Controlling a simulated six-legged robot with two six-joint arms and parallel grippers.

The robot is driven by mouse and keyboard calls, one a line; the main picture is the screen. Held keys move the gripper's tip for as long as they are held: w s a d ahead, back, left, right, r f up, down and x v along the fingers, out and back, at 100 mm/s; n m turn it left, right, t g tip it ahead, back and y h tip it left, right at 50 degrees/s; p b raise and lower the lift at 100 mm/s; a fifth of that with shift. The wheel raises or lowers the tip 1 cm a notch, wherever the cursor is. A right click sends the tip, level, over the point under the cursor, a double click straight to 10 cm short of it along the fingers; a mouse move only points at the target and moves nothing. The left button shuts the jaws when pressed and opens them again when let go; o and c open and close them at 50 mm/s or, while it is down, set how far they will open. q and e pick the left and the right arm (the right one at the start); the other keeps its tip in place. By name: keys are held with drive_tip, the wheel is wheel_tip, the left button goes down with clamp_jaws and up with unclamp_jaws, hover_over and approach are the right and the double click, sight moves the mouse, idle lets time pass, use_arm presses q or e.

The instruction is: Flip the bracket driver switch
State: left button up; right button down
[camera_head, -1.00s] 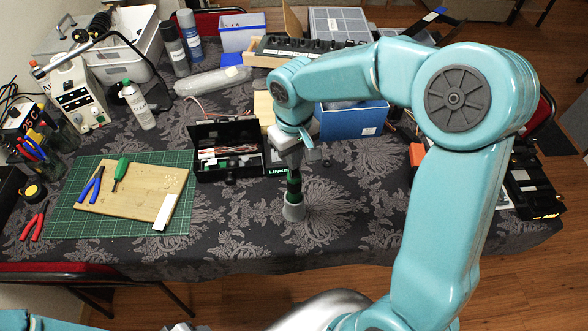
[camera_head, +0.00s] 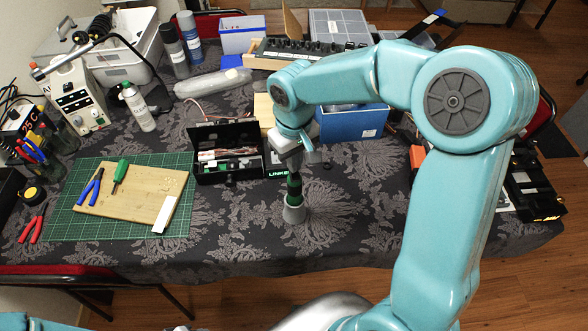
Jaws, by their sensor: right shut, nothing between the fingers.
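My right gripper (camera_head: 292,168) is in the middle of the table, pointing down with its fingers shut and empty. An open black box (camera_head: 228,172) with small parts inside stands just left of the gripper. A sliver of my left arm shows at the bottom left edge, its gripper out of view.
A green cutting mat (camera_head: 60,222) with a wooden board (camera_head: 140,204), pliers and a screwdriver lies at the left. A blue bin (camera_head: 355,124) stands behind my right arm. A white spray bottle (camera_head: 138,107) stands at back left. The front cloth is mostly clear.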

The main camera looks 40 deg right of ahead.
wheel_tip(320, 180, up, 3)
drive_tip(key=shift+s+r+p, duration=0.1)
drive_tip(key=shift+p, duration=0.8)
wheel_tip(320, 180, up, 2)
drive_tip(key=shift+p, duration=0.85)
drive_tip(key=shift+r+p, duration=0.35)
drive_tip(key=shift+r, duration=0.25)
drive_tip(key=shift+f, duration=0.1)
